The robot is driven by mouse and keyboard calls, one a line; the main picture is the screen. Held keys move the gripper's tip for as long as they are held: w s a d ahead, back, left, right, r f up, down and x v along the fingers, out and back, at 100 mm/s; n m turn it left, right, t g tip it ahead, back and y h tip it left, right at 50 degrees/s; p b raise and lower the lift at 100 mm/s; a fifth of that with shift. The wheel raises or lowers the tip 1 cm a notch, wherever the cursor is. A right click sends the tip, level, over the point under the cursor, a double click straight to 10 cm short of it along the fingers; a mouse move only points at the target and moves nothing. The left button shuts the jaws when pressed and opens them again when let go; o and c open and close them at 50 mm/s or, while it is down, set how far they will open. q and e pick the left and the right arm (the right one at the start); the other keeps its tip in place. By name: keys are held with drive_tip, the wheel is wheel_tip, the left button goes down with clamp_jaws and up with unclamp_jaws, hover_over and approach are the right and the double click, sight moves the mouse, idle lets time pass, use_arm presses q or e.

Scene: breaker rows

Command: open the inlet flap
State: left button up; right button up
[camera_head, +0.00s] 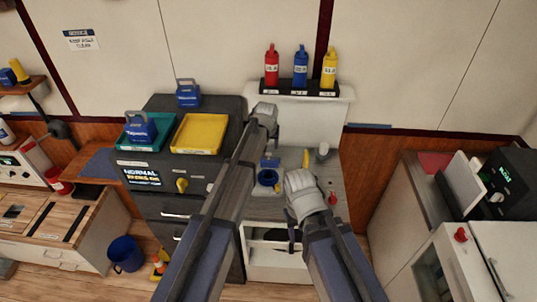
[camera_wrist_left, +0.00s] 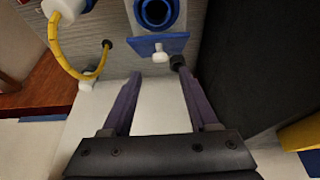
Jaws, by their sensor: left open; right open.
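The inlet is a blue ring with a dark opening (camera_head: 268,178) on a grey panel, and it also shows in the left wrist view (camera_wrist_left: 157,12). The inlet flap, a flat blue plate (camera_wrist_left: 158,44) with a small white knob, stands out beside the ring and leaves the opening uncovered. My left gripper (camera_wrist_left: 158,78) is open and empty, its fingertips just short of the flap's knob side, apart from it. In the head view its arm hides its fingers. My right gripper (camera_head: 302,192) is open in front of the panel, lower and to the right of the inlet; its fingertips are mostly hidden.
A yellow curved cable (camera_wrist_left: 62,55) hangs beside the inlet. A dark cabinet (camera_head: 155,195) with a teal tray (camera_head: 122,143) and a yellow tray (camera_head: 199,134) stands to the left. Red, blue and yellow bottles (camera_head: 300,66) stand on a shelf above. A white-doored counter (camera_head: 440,245) is at right.

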sight(269, 154)
use_arm(q)
drive_tip(key=b+x, duration=0.5)
drive_tip(key=x, duration=0.2)
drive_tip(key=shift+b, duration=0.35)
clamp_jaws()
idle(1.1)
